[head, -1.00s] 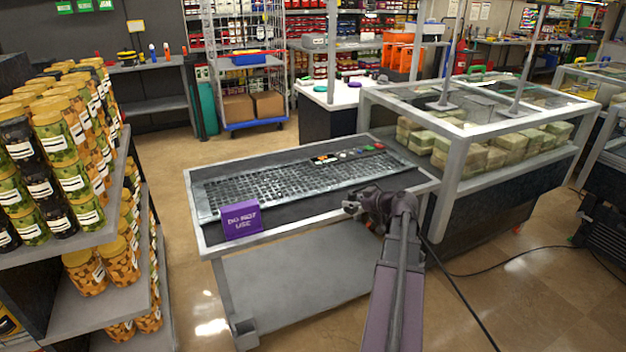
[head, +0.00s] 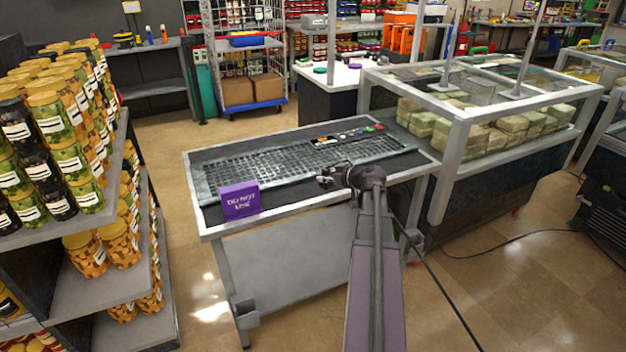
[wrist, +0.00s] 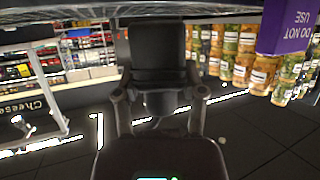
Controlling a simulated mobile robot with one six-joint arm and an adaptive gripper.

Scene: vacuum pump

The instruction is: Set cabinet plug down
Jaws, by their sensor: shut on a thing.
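My gripper (head: 326,181) is at the near edge of the table with the perforated black top, towards its right half, at about the height of the top. In the wrist view its fingers (wrist: 158,85) are shut on a dark block, which I take to be the cabinet plug (wrist: 158,48). The plug cannot be made out clearly in the head view. I cannot tell whether it touches the table.
The table (head: 320,208) carries a purple "DO NOT USE" sign (head: 240,201) at its front left and small coloured items at the back. A glass display case (head: 455,165) adjoins on the right. Shelves of jars (head: 100,215) stand left. A black cable (head: 440,290) runs below.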

